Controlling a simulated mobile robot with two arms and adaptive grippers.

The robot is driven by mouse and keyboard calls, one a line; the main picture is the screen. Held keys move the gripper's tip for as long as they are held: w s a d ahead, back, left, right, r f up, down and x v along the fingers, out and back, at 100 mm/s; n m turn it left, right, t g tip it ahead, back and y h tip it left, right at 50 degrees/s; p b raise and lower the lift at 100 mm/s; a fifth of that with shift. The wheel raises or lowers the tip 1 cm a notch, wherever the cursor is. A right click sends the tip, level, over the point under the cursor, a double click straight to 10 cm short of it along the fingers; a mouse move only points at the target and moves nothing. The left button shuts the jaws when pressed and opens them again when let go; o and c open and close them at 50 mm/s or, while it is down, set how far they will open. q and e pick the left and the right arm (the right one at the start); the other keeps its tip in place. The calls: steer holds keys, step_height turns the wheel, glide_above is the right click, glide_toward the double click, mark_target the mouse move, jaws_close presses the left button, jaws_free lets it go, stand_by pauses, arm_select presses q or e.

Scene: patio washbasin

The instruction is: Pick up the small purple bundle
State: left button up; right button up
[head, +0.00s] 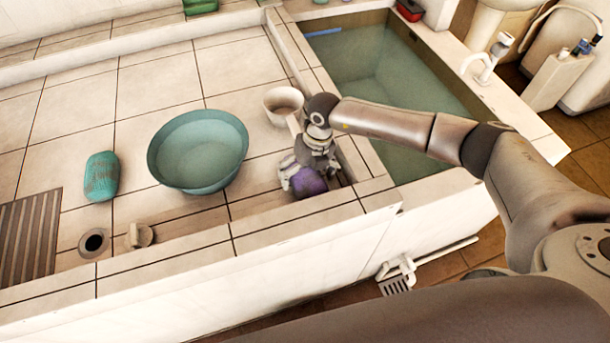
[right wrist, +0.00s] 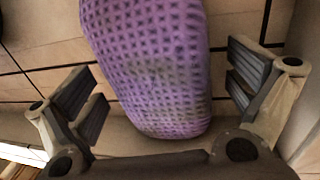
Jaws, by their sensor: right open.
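The small purple bundle (head: 308,183) lies on the tiled counter close to the basin's edge, partly hidden by my right gripper in the head view. In the right wrist view the bundle (right wrist: 150,65) is a rounded purple shape with a dotted texture and a greyish patch. My right gripper (head: 306,178) is just above it. In the right wrist view its fingers (right wrist: 165,90) are open, one on each side of the bundle's near end, with gaps showing between fingers and bundle. My left gripper is not in view.
A teal bowl (head: 190,178) and a teal bundle (head: 101,176) stand to the left on the counter. A small white bowl (head: 279,119) is close behind my gripper. The water-filled basin (head: 375,68) lies to the right. A low ledge (head: 160,243) runs along the front.

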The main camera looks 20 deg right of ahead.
steer(key=c, duration=0.4)
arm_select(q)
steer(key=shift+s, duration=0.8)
arm_select(e)
steer(key=c, duration=0.7)
